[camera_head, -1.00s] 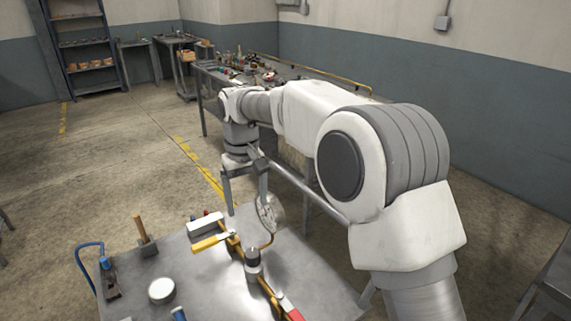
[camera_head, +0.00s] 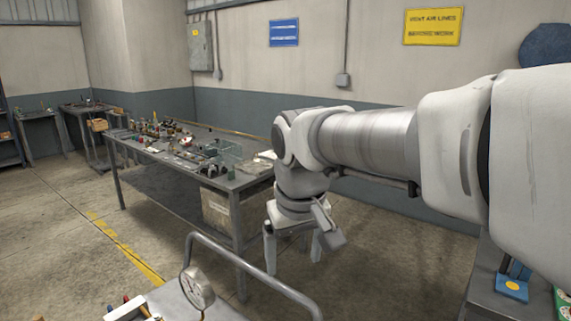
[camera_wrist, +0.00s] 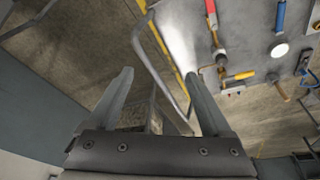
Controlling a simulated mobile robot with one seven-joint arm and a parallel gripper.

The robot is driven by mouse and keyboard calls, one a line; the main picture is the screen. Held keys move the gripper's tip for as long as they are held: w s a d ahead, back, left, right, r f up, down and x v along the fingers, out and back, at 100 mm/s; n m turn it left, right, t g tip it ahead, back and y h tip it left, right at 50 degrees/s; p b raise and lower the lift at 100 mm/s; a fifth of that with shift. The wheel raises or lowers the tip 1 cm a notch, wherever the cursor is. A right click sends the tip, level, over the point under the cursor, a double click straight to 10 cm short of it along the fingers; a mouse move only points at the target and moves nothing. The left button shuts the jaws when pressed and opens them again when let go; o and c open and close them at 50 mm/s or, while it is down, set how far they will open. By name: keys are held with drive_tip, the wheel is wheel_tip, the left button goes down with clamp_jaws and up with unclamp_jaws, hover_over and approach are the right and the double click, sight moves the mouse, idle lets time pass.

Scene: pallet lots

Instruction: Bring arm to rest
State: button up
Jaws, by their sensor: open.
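My arm reaches in from the right of the head view, its wrist bent so that my gripper (camera_head: 293,262) points down. The gripper is open, with nothing between its fingers. It hangs in the air past the end of the long workbench and beyond the metal push handle of the near cart. In the wrist view the two fingers of my gripper (camera_wrist: 159,74) stand wide apart over the floor and the cart handle, touching nothing that I can see.
The long workbench (camera_head: 150,185) holds many small parts. The near cart's tubular handle (camera_head: 262,284) and a round gauge (camera_head: 197,288) show at the bottom. A grey surface with a blue-and-yellow item (camera_head: 512,287) is at lower right. Open floor (camera_head: 60,225) lies at left.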

drive_tip(key=s+d+f+m+t, duration=0.2)
drive_tip(key=s+d+f+m, duration=0.1)
drive_tip(key=s+d, duration=0.9)
drive_tip(key=shift+s+d+f+m, duration=0.25)
drive_tip(key=shift+s+f+m, duration=0.2)
drive_tip(key=shift+s, duration=0.5)
